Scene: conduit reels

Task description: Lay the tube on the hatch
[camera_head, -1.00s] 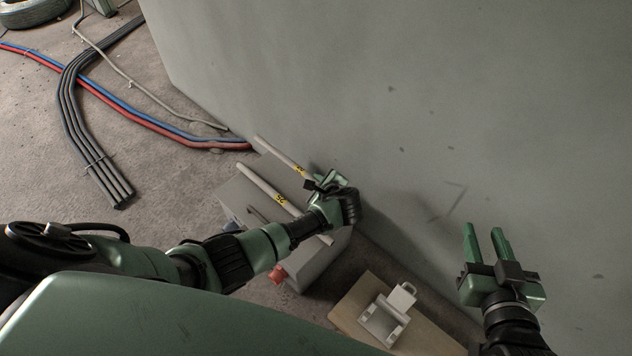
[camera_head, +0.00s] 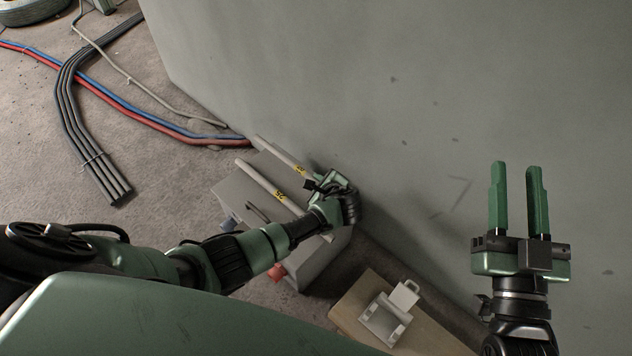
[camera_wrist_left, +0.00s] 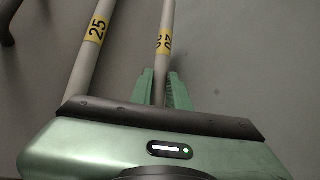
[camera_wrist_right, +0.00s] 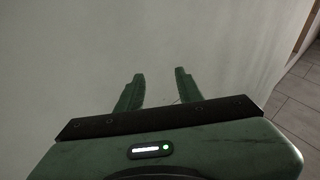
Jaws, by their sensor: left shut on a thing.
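Two pale tubes with yellow labels show at the grey box by the wall. My left gripper (camera_head: 326,184) is shut on the tube nearer the wall (camera_head: 276,151). In the left wrist view its fingers stand on both sides of this tube (camera_wrist_left: 167,18), whose label is hard to read. The other tube (camera_head: 256,178), marked 25 in the left wrist view (camera_wrist_left: 84,68), lies across the box top beside it, outside the fingers. The box's grey top (camera_head: 232,192), with a dark handle (camera_head: 257,212), may be the hatch. My right gripper (camera_head: 517,195) is open and empty before the wall.
A wooden board (camera_head: 347,308) with a light grey bracket-like part (camera_head: 384,318) stands right of the box. A large grey-green wall (camera_head: 400,120) rises behind. Red and blue conduits (camera_head: 160,125) and dark cables (camera_head: 75,125) lie on the floor at left.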

